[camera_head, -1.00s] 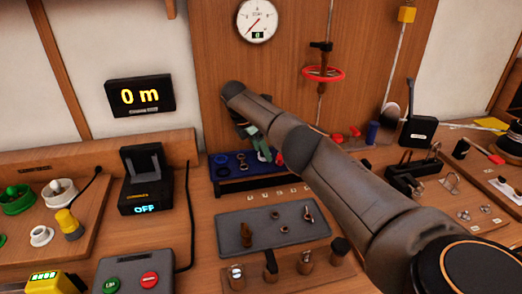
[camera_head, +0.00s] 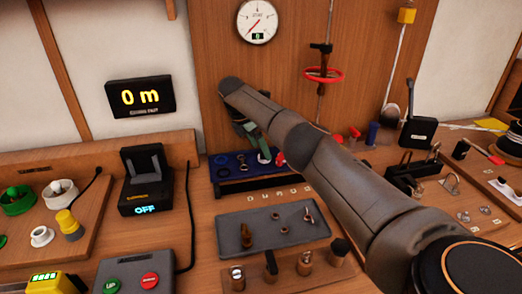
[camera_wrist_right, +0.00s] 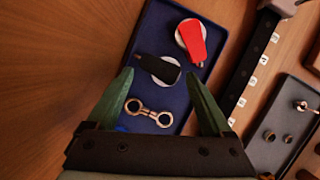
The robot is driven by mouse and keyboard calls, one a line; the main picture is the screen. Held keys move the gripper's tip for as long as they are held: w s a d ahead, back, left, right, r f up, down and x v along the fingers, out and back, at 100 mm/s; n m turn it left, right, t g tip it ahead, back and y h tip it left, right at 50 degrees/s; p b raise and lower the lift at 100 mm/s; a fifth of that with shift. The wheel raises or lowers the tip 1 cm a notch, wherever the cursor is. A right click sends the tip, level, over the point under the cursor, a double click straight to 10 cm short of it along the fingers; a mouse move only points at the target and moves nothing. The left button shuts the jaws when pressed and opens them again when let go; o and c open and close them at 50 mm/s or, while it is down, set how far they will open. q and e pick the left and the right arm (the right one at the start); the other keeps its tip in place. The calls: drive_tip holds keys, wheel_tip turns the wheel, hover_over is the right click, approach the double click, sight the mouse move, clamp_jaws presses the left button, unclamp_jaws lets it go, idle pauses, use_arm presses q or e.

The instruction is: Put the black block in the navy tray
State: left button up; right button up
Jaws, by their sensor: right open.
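The black block (camera_wrist_right: 158,69), a dark body with a silver disc, lies in the navy tray (camera_wrist_right: 152,32) in the right wrist view. The tray also shows in the head view (camera_head: 226,173), at the foot of the wooden back panel. My right gripper (camera_wrist_right: 157,74) is open, its green fingers apart with the black block between and beyond their tips in the wrist view. I see no finger closed on it. In the head view the right gripper (camera_head: 262,148) is over the tray, partly hidden by my arm. My left gripper is out of view.
A red block (camera_wrist_right: 191,40) and a metal double-ring link (camera_wrist_right: 148,112) share the navy tray. A grey tray (camera_head: 275,243) with small fittings lies in front. A black box reading OFF (camera_head: 147,183) stands left. A red handwheel (camera_head: 323,75) is on the back panel.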

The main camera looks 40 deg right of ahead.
drive_tip(key=v, duration=1)
